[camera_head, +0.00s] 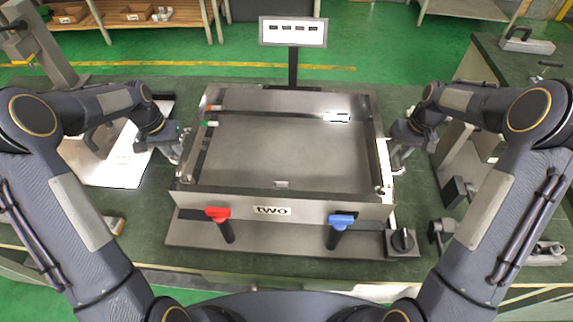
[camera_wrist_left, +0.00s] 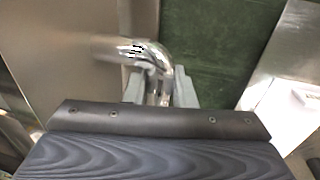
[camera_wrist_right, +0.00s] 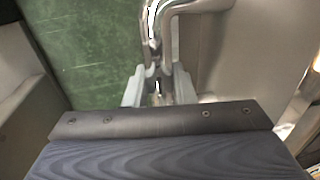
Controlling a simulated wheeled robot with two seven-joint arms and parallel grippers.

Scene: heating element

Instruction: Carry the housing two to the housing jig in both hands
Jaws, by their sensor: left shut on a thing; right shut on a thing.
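Housing two (camera_head: 270,197) is a wide, shallow open grey metal box with a "two" label on its front wall, in the middle of the head view. My left gripper (camera_head: 183,150) is shut on its left chrome handle, seen close in the left wrist view (camera_wrist_left: 125,47). My right gripper (camera_head: 394,156) is shut on its right chrome handle, seen in the right wrist view (camera_wrist_right: 152,25). A grey plate with a red-handled clamp (camera_head: 218,213) and a blue-handled clamp (camera_head: 341,221), apparently the housing jig (camera_head: 285,248), shows below the front wall. I cannot tell whether the housing touches it.
A small sign on a post (camera_head: 293,31) stands behind the housing. A black knob box (camera_head: 402,241) sits at the plate's front right corner. A white sheet (camera_head: 115,160) lies at left on the green bench (camera_head: 140,235). Metal fixtures stand at right.

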